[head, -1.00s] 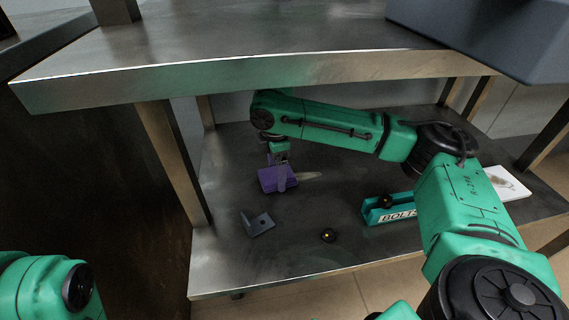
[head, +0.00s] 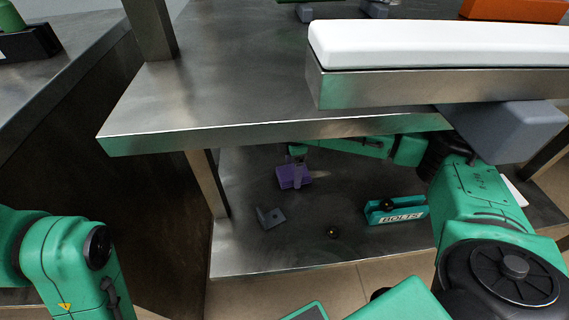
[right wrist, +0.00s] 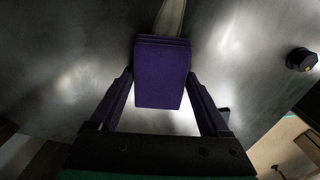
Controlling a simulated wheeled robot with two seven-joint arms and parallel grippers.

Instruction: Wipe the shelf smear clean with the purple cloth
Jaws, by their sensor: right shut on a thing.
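The purple cloth (head: 290,181), a folded block, is on the lower shelf (head: 285,240) under the upper deck. My right gripper (head: 296,170) is shut on it. In the right wrist view the cloth (right wrist: 163,72) sits between the two dark fingers of my right gripper (right wrist: 162,88). The smear (head: 320,174) is a pale streak at the cloth's right side. It also shows in the right wrist view as a beige streak (right wrist: 170,18) beyond the cloth's far edge; the cloth may hide part of it. My left gripper is out of view; only its arm shows.
A grey bracket (head: 270,217), a dark round knob-like piece (head: 332,232) and a teal BOLTS bin (head: 397,211) stand on the lower shelf nearby. The upper deck's edge (head: 250,136) hangs above my right forearm.

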